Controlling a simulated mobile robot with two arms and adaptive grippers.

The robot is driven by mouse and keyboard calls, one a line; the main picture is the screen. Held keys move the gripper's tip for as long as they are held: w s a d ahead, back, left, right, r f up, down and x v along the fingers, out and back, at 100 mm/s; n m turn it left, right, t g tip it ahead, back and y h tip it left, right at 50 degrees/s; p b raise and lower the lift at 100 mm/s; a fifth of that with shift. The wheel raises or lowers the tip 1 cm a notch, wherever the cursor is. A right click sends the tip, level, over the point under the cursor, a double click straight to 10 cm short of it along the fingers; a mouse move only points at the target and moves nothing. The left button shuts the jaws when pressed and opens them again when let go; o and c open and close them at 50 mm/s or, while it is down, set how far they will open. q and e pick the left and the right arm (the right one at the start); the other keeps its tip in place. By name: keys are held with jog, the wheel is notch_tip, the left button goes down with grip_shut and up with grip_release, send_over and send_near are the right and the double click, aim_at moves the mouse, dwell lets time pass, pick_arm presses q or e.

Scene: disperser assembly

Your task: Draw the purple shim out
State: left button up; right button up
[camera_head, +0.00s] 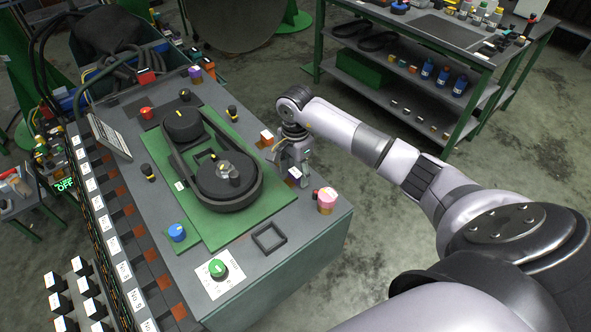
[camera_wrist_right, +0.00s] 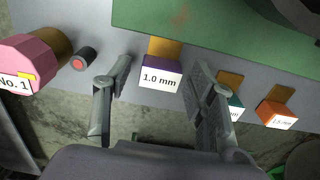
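The purple shim (camera_wrist_right: 160,76) has a white label reading 1.0 mm. Its brass-coloured tongue runs in at the edge of the green plate (camera_wrist_right: 215,35). In the head view the purple shim (camera_head: 293,175) sits at the right edge of the machine top, partly behind my gripper. My right gripper (camera_wrist_right: 158,92) is open, with one finger on each side of the purple shim and visible gaps between. It also shows in the head view (camera_head: 292,160). My left gripper is in neither view.
A teal shim (camera_wrist_right: 232,106) and an orange shim (camera_wrist_right: 276,115) stand beyond the right finger. A pink knob (camera_wrist_right: 25,62) and a small red button (camera_wrist_right: 83,59) are left of the left finger. A black pulley assembly (camera_head: 228,180) is on the green plate.

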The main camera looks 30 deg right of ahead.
grip_shut()
dwell(0.4)
